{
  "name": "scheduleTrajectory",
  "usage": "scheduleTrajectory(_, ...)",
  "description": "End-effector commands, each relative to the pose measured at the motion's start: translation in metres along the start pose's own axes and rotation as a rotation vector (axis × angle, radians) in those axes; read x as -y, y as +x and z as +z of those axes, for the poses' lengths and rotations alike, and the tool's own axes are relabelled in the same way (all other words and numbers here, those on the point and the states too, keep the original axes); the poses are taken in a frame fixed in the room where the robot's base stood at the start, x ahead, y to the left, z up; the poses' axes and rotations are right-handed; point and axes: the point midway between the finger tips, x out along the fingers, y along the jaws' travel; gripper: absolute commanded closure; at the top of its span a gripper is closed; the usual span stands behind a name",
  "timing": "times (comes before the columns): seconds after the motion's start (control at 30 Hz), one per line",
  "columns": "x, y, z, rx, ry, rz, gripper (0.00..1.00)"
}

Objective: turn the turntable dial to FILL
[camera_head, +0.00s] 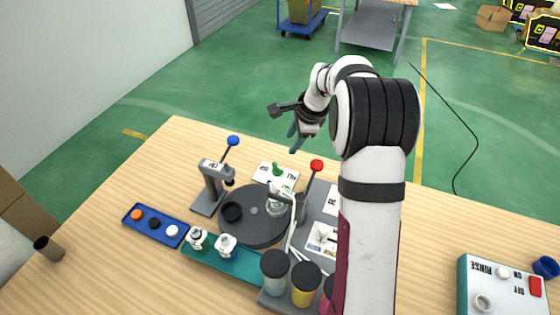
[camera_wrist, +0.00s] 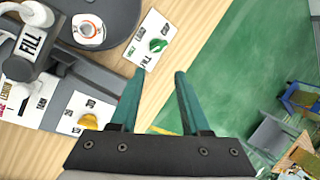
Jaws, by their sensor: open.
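The turntable dial (camera_head: 277,169) is a green knob on a white label card behind the dark round turntable (camera_head: 254,233). In the wrist view the green dial (camera_wrist: 158,45) lies just beyond my fingertips, with small labels around it. One label reads FILL; I cannot tell for certain which label the knob points at. My gripper (camera_wrist: 158,76) has two teal fingers, spread apart with nothing between them. In the head view my gripper (camera_head: 294,138) hangs in the air near the table's far edge, apart from the dial.
A press with a blue-knobbed lever (camera_head: 212,186) stands left of the dial. A red-knobbed lever (camera_head: 317,165) stands close on its right. A yellow knob (camera_wrist: 88,121) is on another card. Jars (camera_head: 274,268) and a teal tray (camera_head: 250,268) are nearer. The table's right middle is clear.

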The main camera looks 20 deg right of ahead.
Motion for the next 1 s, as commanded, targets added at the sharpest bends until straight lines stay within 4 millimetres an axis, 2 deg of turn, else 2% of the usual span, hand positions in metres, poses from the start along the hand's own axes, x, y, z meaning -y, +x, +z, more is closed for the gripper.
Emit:
scheduleTrajectory(0.03,0.000,0.000,0.000,0.000,0.213,0.000,0.54)
scheduleTrajectory(0.13,0.000,0.000,0.000,0.000,0.643,0.000,0.54)
scheduleTrajectory(0.2,0.000,0.000,0.000,0.000,0.855,0.000,0.54)
scheduleTrajectory(0.3,0.000,0.001,0.000,0.000,1.025,0.000,0.54)
scheduleTrajectory(0.37,0.000,0.004,0.000,0.000,1.066,0.001,0.54)
scheduleTrajectory(0.47,-0.001,0.020,0.000,-0.001,1.076,0.004,0.54)
scheduleTrajectory(0.8,-0.001,0.120,0.000,-0.001,1.072,0.002,0.54)
scheduleTrajectory(1.0,0.000,0.150,0.000,0.000,1.072,0.000,0.54)
